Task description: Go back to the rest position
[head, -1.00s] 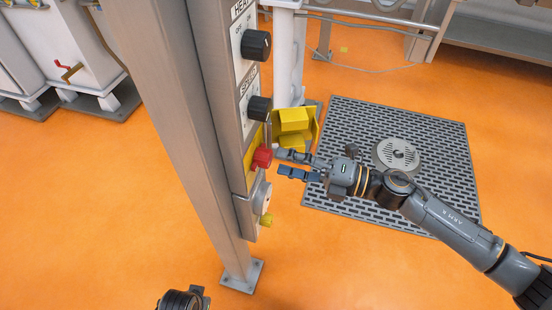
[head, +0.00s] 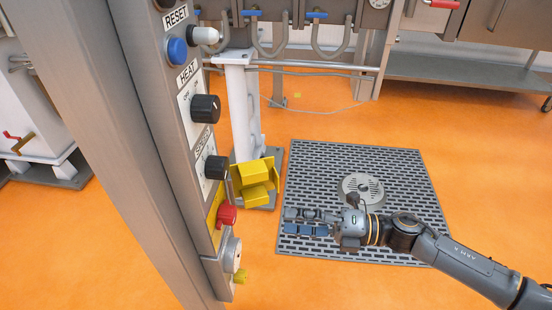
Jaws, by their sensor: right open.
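My right gripper (head: 304,223) is open and empty, its fingers pointing left over the dark floor grating. It is apart from the control panel, to the right of the red button (head: 227,215). The panel (head: 187,140) on a grey post carries a blue reset button (head: 177,50), a black heat knob (head: 205,108) and a lower black knob (head: 216,167). My right arm reaches in from the lower right. My left gripper is not in view.
The panel post (head: 115,130) stands close on the left. A yellow box-like part (head: 252,176) sits by a white column (head: 243,110). The grating (head: 400,180) has a round drain cover (head: 362,189). Pipes and a steel table (head: 470,68) are at the back. Orange floor is clear at right.

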